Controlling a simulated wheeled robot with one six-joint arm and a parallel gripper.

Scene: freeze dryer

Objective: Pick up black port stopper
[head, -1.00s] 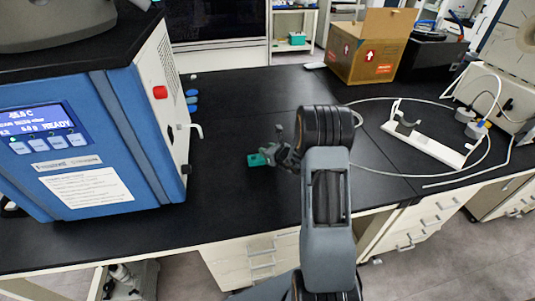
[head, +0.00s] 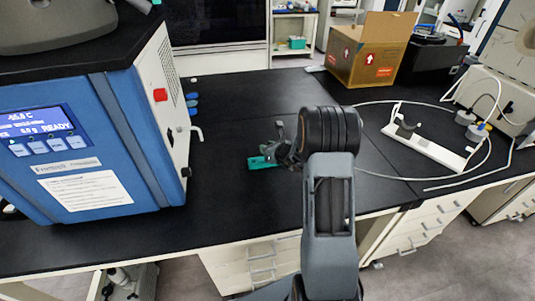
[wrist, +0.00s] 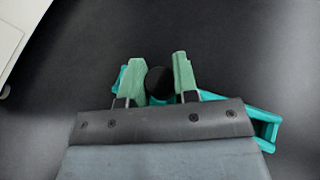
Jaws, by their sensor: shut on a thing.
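The black port stopper (wrist: 159,82) is a dark round piece between the two green fingers of my gripper (wrist: 158,66) in the wrist view. My gripper is shut on it. A teal holder (wrist: 262,128) lies behind and beneath the fingers, slanting down to the right. In the head view the teal holder (head: 258,163) lies on the black bench, just left of my gripper's dark wrist parts. The stopper cannot be made out there. I cannot tell how far it is above the holder.
A blue and white freeze dryer (head: 100,150) stands on the left, with valves on its side. A cardboard box (head: 368,50) stands at the back right. A white stand (head: 430,148) and a looped tube lie to the right. The bench (head: 235,110) behind my gripper is clear.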

